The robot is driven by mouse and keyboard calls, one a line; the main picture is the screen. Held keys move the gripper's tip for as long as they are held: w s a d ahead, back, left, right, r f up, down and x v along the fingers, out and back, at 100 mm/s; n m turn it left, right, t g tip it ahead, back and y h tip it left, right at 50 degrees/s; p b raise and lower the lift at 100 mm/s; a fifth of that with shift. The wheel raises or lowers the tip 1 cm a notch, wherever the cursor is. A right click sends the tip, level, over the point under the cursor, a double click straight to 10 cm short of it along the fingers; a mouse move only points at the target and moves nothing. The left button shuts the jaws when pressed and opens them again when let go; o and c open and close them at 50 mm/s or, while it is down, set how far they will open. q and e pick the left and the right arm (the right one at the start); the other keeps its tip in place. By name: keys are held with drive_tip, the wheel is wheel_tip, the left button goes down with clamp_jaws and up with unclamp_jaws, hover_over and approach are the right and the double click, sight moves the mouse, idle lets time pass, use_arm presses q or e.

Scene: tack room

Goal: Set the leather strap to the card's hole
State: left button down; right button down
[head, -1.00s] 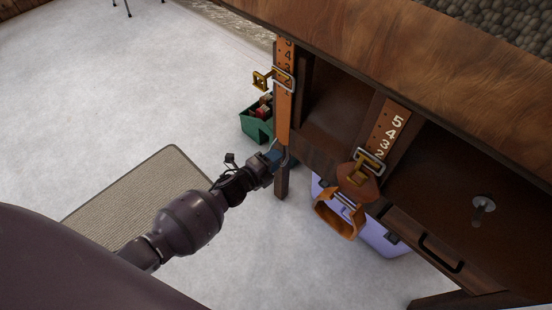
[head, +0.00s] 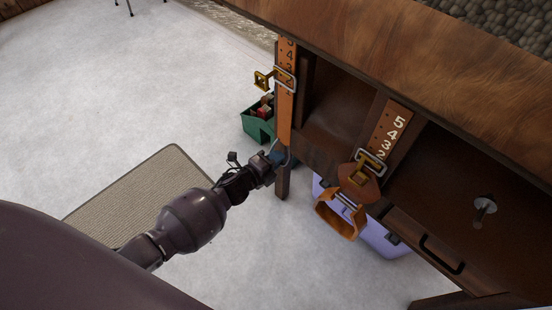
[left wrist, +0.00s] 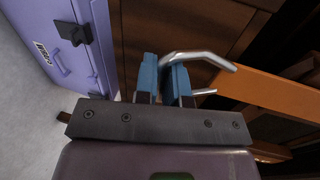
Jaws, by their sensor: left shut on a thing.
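An orange-brown leather strap (head: 286,122) with numbers and holes hangs down the left post of the wooden bench. A silver buckle frame (head: 285,79) crosses it near the top, with a brass piece (head: 262,80) sticking out left. My left gripper (head: 277,156) is at the strap's lower end. In the left wrist view, its blue fingertips (left wrist: 168,78) are shut on a bent metal loop (left wrist: 205,60) beside the strap (left wrist: 270,95). A second numbered strap (head: 390,128) has a buckle (head: 370,163) and a leather loop (head: 340,214) below. I see no card. My right gripper is out of view.
The wooden bench (head: 440,50) has open bays and a black drawer handle (head: 441,254). A green box (head: 257,125) stands behind the strap. A lilac case (head: 385,238) sits under the bench. A beige mat (head: 140,195) lies on open pale floor at left.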

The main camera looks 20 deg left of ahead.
use_arm(q)
drive_tip(key=r+p, duration=0.1)
drive_tip(key=r, duration=0.2)
drive_tip(key=shift+w+r+p, duration=0.2)
drive_tip(key=shift+r+p, duration=0.15)
drive_tip(key=shift+p, duration=0.05)
drive_tip(key=shift+s, duration=0.1)
drive_tip(key=c, duration=1.3)
unclamp_jaws()
drive_tip(key=shift+o, duration=0.2)
drive_tip(key=shift+s+f, duration=0.1)
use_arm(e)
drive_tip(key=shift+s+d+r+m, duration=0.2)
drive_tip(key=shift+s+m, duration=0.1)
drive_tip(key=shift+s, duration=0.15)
